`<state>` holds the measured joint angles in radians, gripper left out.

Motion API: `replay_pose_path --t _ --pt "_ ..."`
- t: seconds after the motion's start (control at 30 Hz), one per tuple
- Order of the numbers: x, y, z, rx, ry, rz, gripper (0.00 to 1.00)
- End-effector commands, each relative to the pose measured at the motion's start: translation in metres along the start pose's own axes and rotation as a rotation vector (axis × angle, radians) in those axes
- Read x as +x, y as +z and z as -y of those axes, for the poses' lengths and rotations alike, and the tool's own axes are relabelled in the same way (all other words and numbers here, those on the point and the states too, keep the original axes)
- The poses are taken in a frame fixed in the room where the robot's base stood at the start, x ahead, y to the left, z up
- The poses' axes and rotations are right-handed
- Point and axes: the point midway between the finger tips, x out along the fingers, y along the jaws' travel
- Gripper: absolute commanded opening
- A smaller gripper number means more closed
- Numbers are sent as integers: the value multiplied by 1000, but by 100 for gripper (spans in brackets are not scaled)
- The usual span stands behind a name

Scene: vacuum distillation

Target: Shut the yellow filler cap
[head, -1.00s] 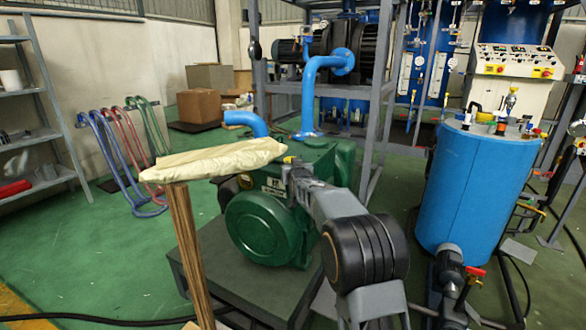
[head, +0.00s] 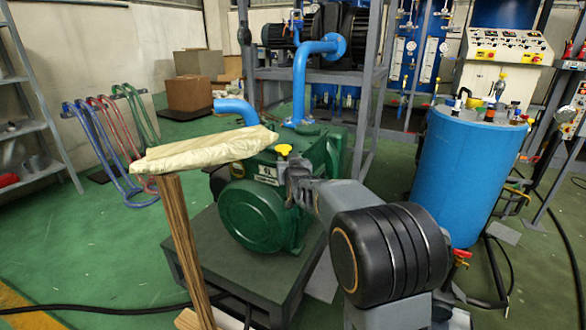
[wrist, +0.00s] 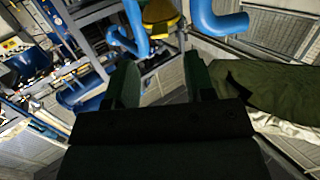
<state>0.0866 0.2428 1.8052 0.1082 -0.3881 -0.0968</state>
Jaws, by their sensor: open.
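The yellow filler cap (head: 284,150) shows on the near top edge of the green pump (head: 262,212), just above its label. In the wrist view the yellow cap (wrist: 162,14) is at the top edge, partly cut off, ahead of the gap between my fingers. My gripper (head: 296,172) is beside the cap, a little right of and below it in the head view. In the wrist view my gripper (wrist: 162,72) has its two dark fingers apart with nothing between them. I cannot tell how far the cap is turned.
A cloth-covered board on a wooden post (head: 205,148) stands close left of the pump. Blue pipes (head: 300,85) rise behind the cap. A blue tank (head: 466,175) stands at the right. Open green floor lies at the left.

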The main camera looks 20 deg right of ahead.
Motion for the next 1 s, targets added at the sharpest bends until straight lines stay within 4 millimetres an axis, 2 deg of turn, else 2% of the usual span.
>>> replay_pose_path --t 0.03,0.2,0.4,1.0 --pt "-10 -2 0 0 -1 0 49" --pt "-36 -2 0 0 -1 0 49" --pt "-53 0 0 0 0 0 49" --pt "-58 -2 0 0 -1 4 49"
